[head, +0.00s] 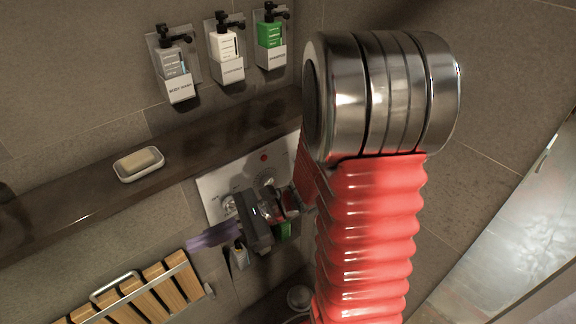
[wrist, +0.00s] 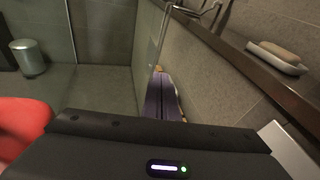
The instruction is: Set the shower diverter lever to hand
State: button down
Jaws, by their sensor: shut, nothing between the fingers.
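A pale shower control plate (head: 213,187) is on the tiled wall below the ledge in the head view. It carries round dials and a red mark. I cannot make out the diverter lever or its setting; my wrist and arm cover part of the plate. My gripper (head: 190,243), with purple fingers, is just left of and below the plate, pointing left. In the wrist view my gripper (wrist: 163,78) is shut and empty, close along the tiled wall. A pale plate edge (wrist: 289,150) shows at lower right there.
A dark ledge (head: 75,205) with a soap dish (head: 126,174) runs above the plate. Several dispensers hang higher, including a green bottle (head: 269,32). A slatted wooden seat (head: 150,296) is below left. A metal bin (wrist: 29,57) stands far off on the floor.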

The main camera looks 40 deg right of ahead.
jog(key=w+d+f+m+t+h, duration=0.1)
jog(key=w+d+f+m+t, duration=0.1)
jog(key=w+d+m+t, duration=0.35)
jog(key=w+d+f+m+t+h, duration=0.2)
jog(key=w+d+f+m+t, duration=0.1)
jog(key=d+m+t, duration=0.45)
jog(key=s+d+f+m+t+h, duration=0.1)
jog(key=d+f+m+h, duration=0.4)
jog(key=d+m+h, duration=0.2)
jog(key=s+d+f+m+t+h, duration=0.1)
jog(key=d+f+m+h, duration=0.5)
jog(key=d, duration=0.6)
jog(key=shift+s+d+m+t+h, duration=0.2)
jog(key=shift+s+m+t+h, duration=0.1)
jog(key=shift+s+m+h, duration=0.45)
jog(key=shift+w, duration=0.1)
